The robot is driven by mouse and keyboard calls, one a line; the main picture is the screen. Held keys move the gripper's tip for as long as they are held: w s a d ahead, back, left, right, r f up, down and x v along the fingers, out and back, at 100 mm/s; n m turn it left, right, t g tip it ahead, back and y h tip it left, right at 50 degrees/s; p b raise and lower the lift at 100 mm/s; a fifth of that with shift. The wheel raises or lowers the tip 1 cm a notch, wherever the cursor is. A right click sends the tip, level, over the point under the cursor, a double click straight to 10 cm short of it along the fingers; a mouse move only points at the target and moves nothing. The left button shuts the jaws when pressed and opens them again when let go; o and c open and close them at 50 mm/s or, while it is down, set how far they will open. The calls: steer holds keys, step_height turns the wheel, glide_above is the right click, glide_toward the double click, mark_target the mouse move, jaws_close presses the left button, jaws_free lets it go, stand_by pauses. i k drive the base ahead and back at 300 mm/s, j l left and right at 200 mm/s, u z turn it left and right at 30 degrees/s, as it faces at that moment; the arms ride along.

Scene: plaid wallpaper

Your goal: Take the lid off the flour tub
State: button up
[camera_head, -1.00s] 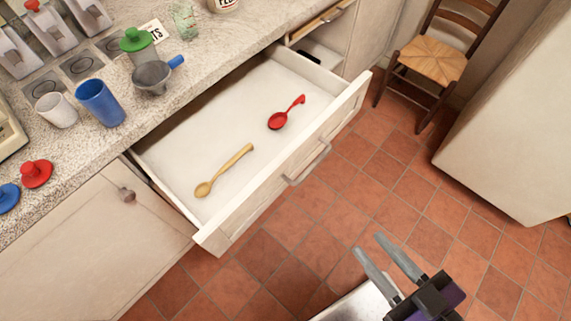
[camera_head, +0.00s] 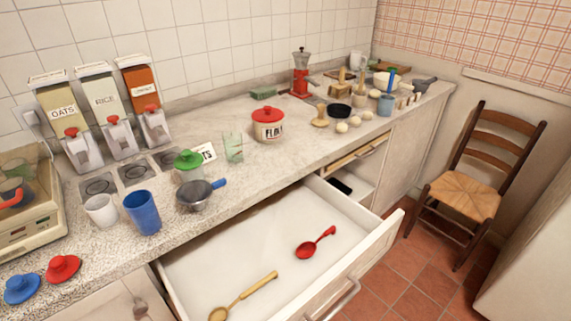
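The flour tub (camera_head: 267,128) is a cream pot with dark lettering, partly readable as "FL", standing on the worktop behind the open drawer. Its red lid (camera_head: 267,113) with a knob sits on top of it. My gripper does not show in the current head view.
An open drawer (camera_head: 377,246) juts out below the tub, holding a red spoon (camera_head: 315,243) and a yellow spoon (camera_head: 242,297). A glass (camera_head: 233,147), a green-lidded jar (camera_head: 188,167) and a grey pan (camera_head: 194,196) stand left of the tub. Eggs (camera_head: 342,127) and a red grinder (camera_head: 300,77) are right.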

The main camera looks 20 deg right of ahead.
mark_target(266, 114)
steer(key=u, duration=0.3)
steer(key=i+l+u, duration=0.25)
steer(key=l+u, duration=0.2)
steer(key=l, duration=0.15)
steer(key=i+l+u, duration=0.25)
steer(key=l, duration=0.15)
steer(key=k+j, duration=0.05)
